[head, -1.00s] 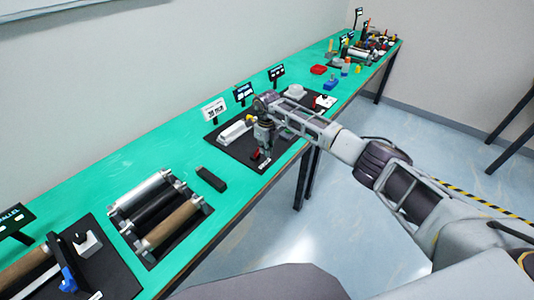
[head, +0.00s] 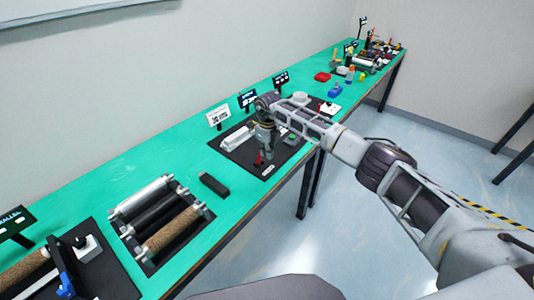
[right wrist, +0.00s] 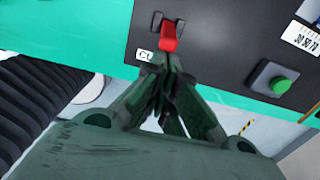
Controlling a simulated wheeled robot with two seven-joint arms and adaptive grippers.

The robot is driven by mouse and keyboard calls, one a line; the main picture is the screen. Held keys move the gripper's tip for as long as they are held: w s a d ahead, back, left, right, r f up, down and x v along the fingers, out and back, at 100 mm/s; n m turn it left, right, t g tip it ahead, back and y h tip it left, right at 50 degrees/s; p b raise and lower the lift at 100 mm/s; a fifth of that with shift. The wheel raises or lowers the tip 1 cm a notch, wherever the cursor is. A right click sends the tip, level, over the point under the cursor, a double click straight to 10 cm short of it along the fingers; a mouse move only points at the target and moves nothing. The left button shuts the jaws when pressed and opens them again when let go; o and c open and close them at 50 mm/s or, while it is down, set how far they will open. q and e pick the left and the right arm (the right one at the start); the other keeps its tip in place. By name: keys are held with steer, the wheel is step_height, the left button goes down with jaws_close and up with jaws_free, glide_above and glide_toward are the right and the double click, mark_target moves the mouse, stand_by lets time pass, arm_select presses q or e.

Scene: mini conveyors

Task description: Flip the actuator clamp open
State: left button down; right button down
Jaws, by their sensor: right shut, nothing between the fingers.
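A small red-handled clamp (right wrist: 168,37) with a dark base stands on the black board near its front edge, next to a white label. It also shows as a red spot in the head view (head: 259,158). My right gripper (right wrist: 168,66) is shut and empty, pointing down at the board. Its fingertips are right at the red handle; I cannot tell whether they touch it. In the head view the right gripper (head: 268,155) is beside the red handle and partly hides the clamp. My left gripper is not in view.
The black board (head: 240,158) also carries a white cylinder (head: 235,137) and a green button (right wrist: 281,86). A black block (head: 214,185) and a roller unit (head: 160,215) lie left on the green table. A blue clamp (head: 63,272) stands at far left.

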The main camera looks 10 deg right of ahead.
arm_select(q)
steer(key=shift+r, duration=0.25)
arm_select(e)
steer(key=shift+r, duration=0.45)
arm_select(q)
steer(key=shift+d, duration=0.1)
